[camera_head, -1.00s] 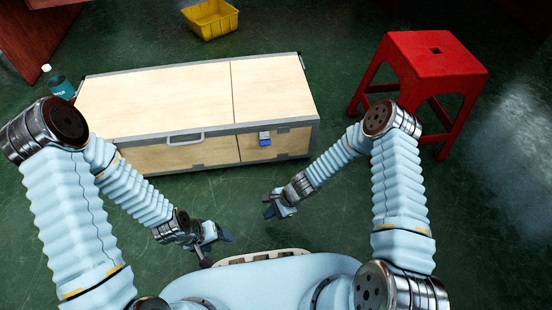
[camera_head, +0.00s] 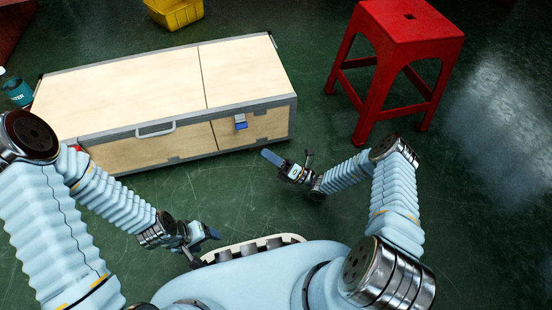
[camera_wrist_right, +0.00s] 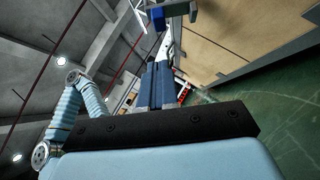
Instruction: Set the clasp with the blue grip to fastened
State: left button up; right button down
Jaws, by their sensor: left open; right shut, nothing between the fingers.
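The clasp with the blue grip (camera_head: 240,122) sits on the front face of a wooden case (camera_head: 120,89) with grey metal edges, right of its handle. It also shows at the top of the right wrist view, where the blue grip (camera_wrist_right: 158,15) is seen close to silver metal parts. Whether the clasp is latched is too small to tell. My right gripper (camera_head: 281,164) is shut and empty, below and right of the clasp, apart from it. Its closed fingers (camera_wrist_right: 158,86) point toward the clasp in the wrist view. My left gripper (camera_head: 205,236) is open and empty, low near my base.
A silver handle (camera_head: 156,130) is on the case front. A red stool (camera_head: 410,30) stands to the right, a yellow bin (camera_head: 175,12) behind, and a bottle (camera_head: 17,90) at the left. Green floor between case and me is clear.

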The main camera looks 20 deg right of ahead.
aim_at(240, 122)
jog(key=w+a+r, duration=0.3)
jog(key=w+r, duration=0.1)
jog(key=w, duration=0.1)
jog(key=shift+w+a+r+b, duration=0.2)
jog(key=shift+w+r+b, duration=0.1)
jog(key=shift+r, duration=0.05)
